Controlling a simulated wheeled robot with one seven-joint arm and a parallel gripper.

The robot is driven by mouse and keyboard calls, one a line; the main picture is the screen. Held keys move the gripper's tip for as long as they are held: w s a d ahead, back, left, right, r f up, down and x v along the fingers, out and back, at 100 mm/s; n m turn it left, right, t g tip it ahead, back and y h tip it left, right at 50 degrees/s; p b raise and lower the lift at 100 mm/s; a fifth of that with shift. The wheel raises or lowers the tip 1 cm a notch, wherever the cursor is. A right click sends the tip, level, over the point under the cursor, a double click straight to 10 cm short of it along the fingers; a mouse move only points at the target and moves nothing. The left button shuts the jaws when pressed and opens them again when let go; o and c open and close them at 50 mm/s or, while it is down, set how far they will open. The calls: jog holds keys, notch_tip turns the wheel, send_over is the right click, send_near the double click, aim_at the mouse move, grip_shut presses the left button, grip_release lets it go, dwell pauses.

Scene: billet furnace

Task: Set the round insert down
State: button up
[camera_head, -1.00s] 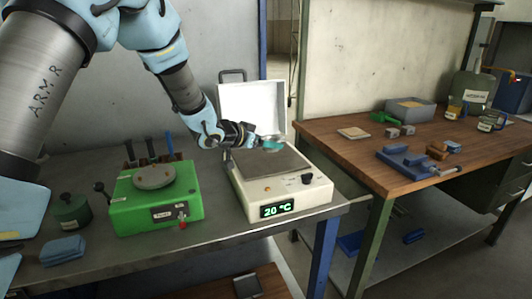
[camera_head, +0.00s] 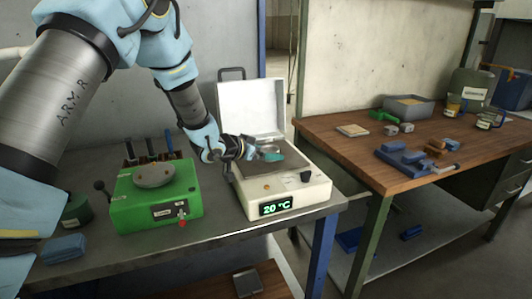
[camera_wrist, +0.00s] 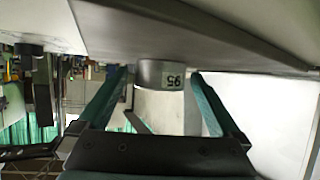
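The round insert (camera_wrist: 162,75) is a short grey metal cylinder with a "95" label. In the wrist view it stands against the grey plate, which fills the top of that upside-down picture. My gripper (camera_wrist: 160,78) has its two teal fingers on either side of the insert, with a small gap showing at each side. In the head view my gripper (camera_head: 271,154) is low over the dark plate (camera_head: 262,172) of the white heater (camera_head: 285,191). The heater's lid (camera_head: 252,106) is up and its display reads 20 °C. The insert is partly hidden there by the fingers.
A green device (camera_head: 157,208) with a round grey top stands left of the heater, with upright tools behind it. A blue block (camera_head: 65,248) lies at the left.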

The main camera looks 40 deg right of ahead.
jog(key=shift+r, duration=0.15)
jog(key=shift+a, duration=0.25)
jog(key=b+v, duration=0.2)
jog(key=v, duration=0.9)
jog(key=shift+s+a+r+b, duration=0.15)
jog(key=shift+a+b, duration=0.05)
jog(key=shift+b, duration=0.15)
